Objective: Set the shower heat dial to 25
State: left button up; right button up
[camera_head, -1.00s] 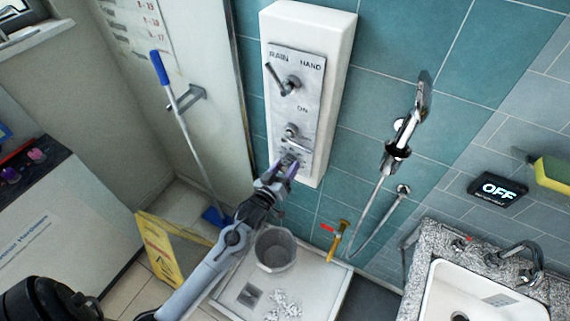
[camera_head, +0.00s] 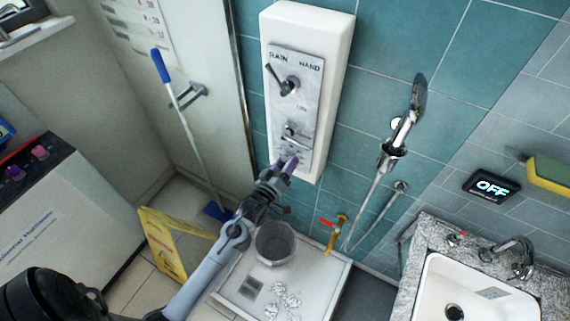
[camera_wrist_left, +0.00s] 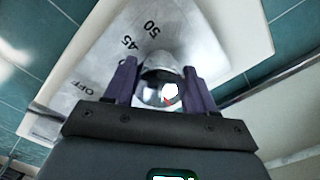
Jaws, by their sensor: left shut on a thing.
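The white shower unit (camera_head: 338,70) on the teal wall has a grey control panel (camera_head: 307,95). A RAIN/HAND lever (camera_head: 290,85) is near its top and a second chrome lever (camera_head: 292,131) below, by ON. My left gripper (camera_head: 289,163) is at the panel's lower end and hides the heat dial there. In the left wrist view its purple fingers (camera_wrist_left: 158,84) are shut on the round chrome dial (camera_wrist_left: 153,90), one on each side. A small red mark shows on the dial. The plate reads 50, 45 and OFF; the dial's setting cannot be read. My right gripper is out of view.
A hand shower (camera_head: 406,125) hangs right of the unit. A grey bucket (camera_head: 274,246) stands in the shower tray (camera_head: 318,293) below my arm. A yellow floor sign (camera_head: 163,245) is left of it; a sink (camera_head: 440,275) is at lower right.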

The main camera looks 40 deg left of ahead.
pick_arm(q)
jog(key=o, duration=1)
jog(key=shift+s, duration=0.1)
jog(key=s+d, duration=0.2)
jog(key=s, duration=0.8)
jog(key=shift+s, duration=0.2)
jog(key=shift+f, duration=0.1)
